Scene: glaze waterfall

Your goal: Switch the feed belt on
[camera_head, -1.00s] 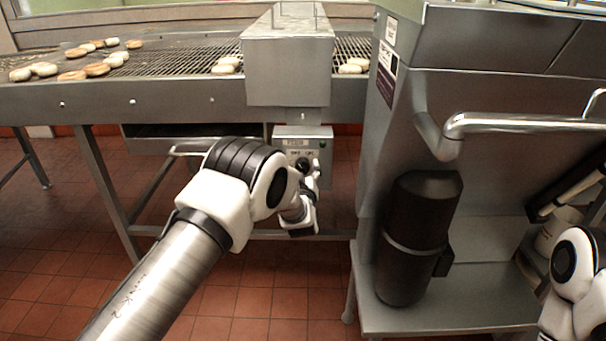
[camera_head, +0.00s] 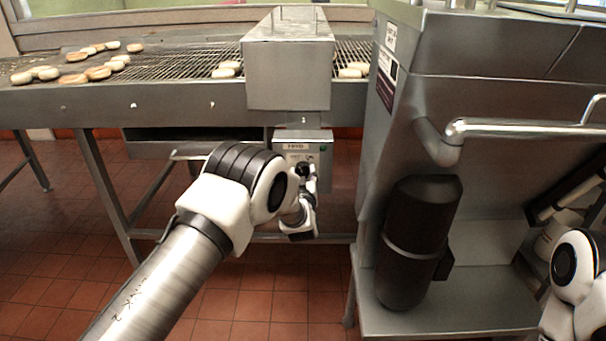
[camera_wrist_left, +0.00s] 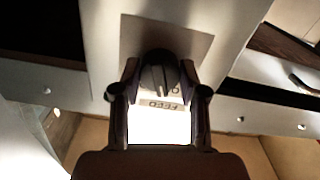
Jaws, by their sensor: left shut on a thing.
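The feed control box (camera_head: 318,178) hangs under the belt frame, with a FEED label (camera_head: 296,146), OFF and ON marks and a small green lamp (camera_head: 323,149). My left gripper (camera_head: 305,172) is at the front of this box and partly covers its dark knob. In the left wrist view the black rotary knob (camera_wrist_left: 158,72) sits between the two fingertips of my left gripper (camera_wrist_left: 160,78), which is shut on it. The exact direction of the knob's pointer is hard to tell. My right gripper does not show.
The feed belt (camera_head: 165,70) carries several round doughnuts (camera_head: 98,73) and runs under a metal hood (camera_head: 288,75). A large steel machine (camera_head: 460,100) with a tube rail and a black motor (camera_head: 418,240) stands close on the right. The tiled floor (camera_head: 270,305) below is clear.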

